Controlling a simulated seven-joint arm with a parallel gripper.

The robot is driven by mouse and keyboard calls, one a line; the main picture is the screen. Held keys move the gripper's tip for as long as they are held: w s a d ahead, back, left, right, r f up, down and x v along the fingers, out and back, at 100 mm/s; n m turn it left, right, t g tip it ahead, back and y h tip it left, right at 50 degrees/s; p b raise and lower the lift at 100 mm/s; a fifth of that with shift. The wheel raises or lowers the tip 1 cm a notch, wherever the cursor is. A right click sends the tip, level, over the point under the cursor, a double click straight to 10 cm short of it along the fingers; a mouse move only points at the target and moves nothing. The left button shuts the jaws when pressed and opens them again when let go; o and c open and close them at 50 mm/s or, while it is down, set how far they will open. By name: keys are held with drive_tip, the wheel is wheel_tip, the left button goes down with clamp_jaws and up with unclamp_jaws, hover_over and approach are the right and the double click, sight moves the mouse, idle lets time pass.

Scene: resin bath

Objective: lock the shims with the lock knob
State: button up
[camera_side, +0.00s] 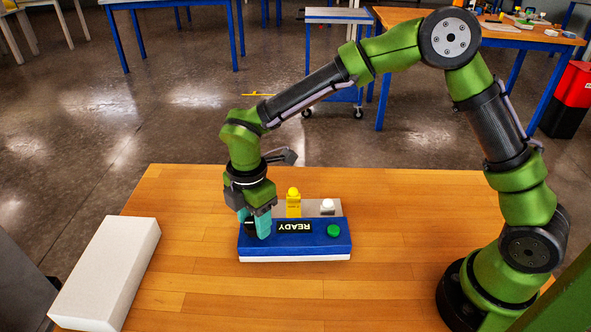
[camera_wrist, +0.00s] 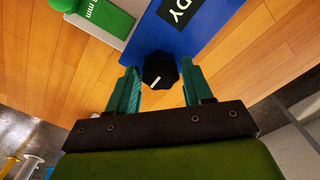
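The lock knob (camera_wrist: 158,68) is black with a white pointer line, on the blue panel (camera_wrist: 190,38). My gripper (camera_wrist: 160,78) has its teal fingers on either side of the knob, with a narrow gap on each side. In the side view my gripper (camera_side: 254,228) is down at the left end of the blue unit (camera_side: 300,242), and its fingers mostly hide the knob. A green piece marked "mm" (camera_wrist: 106,16), possibly a shim, lies at the upper left of the wrist view. A yellow piece (camera_side: 293,203) stands behind the unit.
The unit has a READY display (camera_side: 294,226) and a green button (camera_side: 334,231). A white-topped piece (camera_side: 327,207) stands on the grey plate behind it. A white block (camera_side: 108,270) lies at the table's left edge. The wooden table (camera_side: 400,220) is clear right of the unit.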

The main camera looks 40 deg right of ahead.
drive_tip(key=c, duration=0.7)
drive_tip(key=shift+m, duration=0.3)
drive_tip(key=m, duration=0.3)
drive_tip(key=shift+m, duration=0.3)
drive_tip(key=m, duration=0.9)
drive_tip(key=shift+m, duration=2.3)
